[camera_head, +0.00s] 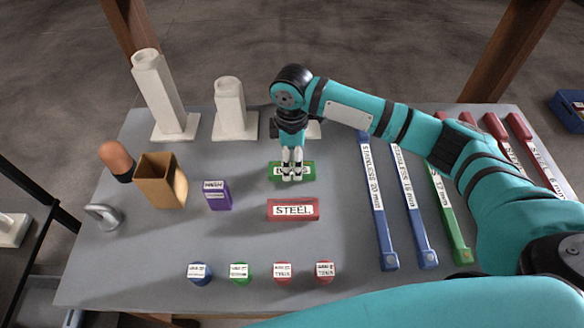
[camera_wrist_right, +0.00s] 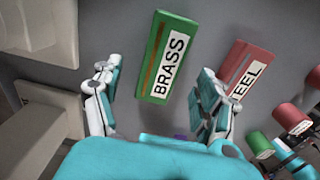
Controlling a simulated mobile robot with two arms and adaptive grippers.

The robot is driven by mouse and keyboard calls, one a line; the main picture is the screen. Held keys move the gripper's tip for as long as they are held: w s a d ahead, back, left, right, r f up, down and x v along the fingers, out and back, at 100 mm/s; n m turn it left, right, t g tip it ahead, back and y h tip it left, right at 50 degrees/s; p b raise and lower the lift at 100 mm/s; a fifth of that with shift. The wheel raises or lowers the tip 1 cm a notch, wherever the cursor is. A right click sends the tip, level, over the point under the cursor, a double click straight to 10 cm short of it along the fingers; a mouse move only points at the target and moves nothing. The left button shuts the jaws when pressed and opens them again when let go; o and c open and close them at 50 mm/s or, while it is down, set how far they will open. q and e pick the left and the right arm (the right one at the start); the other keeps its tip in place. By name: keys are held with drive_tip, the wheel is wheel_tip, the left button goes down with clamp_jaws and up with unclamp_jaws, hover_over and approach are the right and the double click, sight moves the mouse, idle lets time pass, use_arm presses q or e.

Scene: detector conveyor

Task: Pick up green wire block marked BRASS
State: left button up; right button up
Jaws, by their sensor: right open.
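The green wire block marked BRASS (camera_head: 277,171) lies on the grey table, partly hidden by my right gripper in the head view. In the right wrist view the BRASS block (camera_wrist_right: 165,58) shows its white label and a brown strip. My right gripper (camera_head: 291,176) points down over the block. In the wrist view its two fingers (camera_wrist_right: 155,100) are apart with nothing held, one on each side of the block's near end. I cannot tell how far above the block the fingertips are. My left gripper is not in view.
A red STEEL block (camera_head: 292,209) lies just in front of the green one, and a purple block (camera_head: 217,196) stands to the left. White posts (camera_head: 229,108) stand behind. Long blue bars (camera_head: 385,240) lie at right. Several small coloured pieces (camera_head: 282,272) line the front.

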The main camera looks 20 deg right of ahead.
sight(292, 171)
drive_tip(key=shift+a+f, duration=0.2)
drive_tip(key=shift+f, duration=1.35)
drive_tip(key=shift+c, duration=0.3)
drive_tip(key=c, duration=1.3)
drive_tip(key=shift+r, duration=0.1)
